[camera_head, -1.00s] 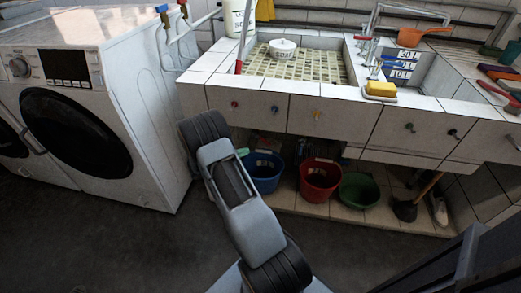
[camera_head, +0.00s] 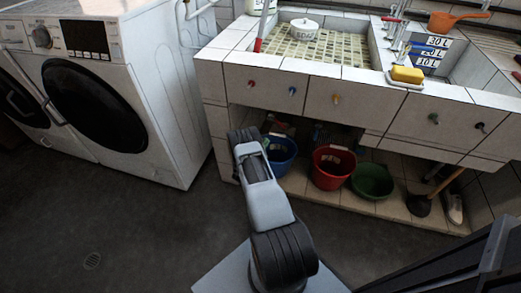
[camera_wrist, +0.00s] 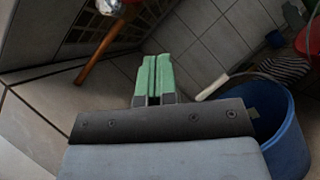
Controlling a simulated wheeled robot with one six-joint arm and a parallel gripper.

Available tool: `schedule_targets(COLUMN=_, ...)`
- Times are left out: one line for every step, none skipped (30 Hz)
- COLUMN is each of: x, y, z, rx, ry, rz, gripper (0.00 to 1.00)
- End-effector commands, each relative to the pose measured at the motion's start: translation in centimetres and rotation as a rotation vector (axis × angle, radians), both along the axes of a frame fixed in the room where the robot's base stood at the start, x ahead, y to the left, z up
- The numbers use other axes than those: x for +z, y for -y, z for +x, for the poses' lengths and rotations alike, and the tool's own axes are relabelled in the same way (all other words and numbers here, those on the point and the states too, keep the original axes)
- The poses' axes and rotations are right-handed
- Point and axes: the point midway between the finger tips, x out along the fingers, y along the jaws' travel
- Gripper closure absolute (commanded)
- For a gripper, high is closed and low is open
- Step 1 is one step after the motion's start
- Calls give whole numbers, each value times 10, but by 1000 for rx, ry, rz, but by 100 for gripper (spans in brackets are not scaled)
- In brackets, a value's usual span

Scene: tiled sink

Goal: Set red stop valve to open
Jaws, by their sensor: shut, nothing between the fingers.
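My gripper (camera_wrist: 152,78) has green fingers, shut and empty, apart from that fitting.
A blue bucket (camera_head: 283,160), a red bucket (camera_head: 332,170) and a green basin (camera_head: 372,182) stand on the shelf under the sink. The blue bucket is close on the right in the wrist view (camera_wrist: 285,140). A washing machine (camera_head: 150,110) stands left; floor before it is clear.

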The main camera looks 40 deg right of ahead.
Motion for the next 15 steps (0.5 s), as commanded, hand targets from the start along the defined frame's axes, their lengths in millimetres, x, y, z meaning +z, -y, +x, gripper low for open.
schedule_targets(x=4, y=10, z=1, rx=-3, ry=3, rz=0, gripper=100)
schedule_targets(x=6, y=15, z=2, rx=-3, ry=2, rz=-1, gripper=100)
schedule_targets(x=10, y=21, z=3, rx=-2, ry=2, rz=-1, gripper=100)
schedule_targets(x=12, y=26, z=4, rx=-2, ry=2, rz=-1, gripper=100)
schedule_targets(x=14, y=30, z=5, rx=-2, ry=2, rz=0, gripper=100)
schedule_targets(x=17, y=36, z=6, rx=-2, ry=1, rz=-1, gripper=100)
schedule_targets(x=19, y=40, z=6, rx=-2, ry=0, rz=-2, gripper=100)
schedule_targets(x=25, y=41, z=4, rx=-3, ry=-1, rz=-1, gripper=100)
schedule_targets(x=29, y=43, z=2, rx=-2, ry=-1, rz=0, gripper=100)
schedule_targets(x=32, y=45, z=0, rx=-1, ry=-1, rz=1, gripper=100)
schedule_targets(x=35, y=46, z=-1, rx=0, ry=0, rz=0, gripper=100)
schedule_targets(x=38, y=48, z=-3, rx=0, ry=-1, rz=0, gripper=100)
schedule_targets(x=40, y=50, z=-4, rx=-1, ry=-1, rz=1, gripper=100)
schedule_targets(x=42, y=51, z=-5, rx=-1, ry=-1, rz=1, gripper=100)
schedule_targets(x=44, y=52, z=-6, rx=-1, ry=0, rz=1, gripper=100)
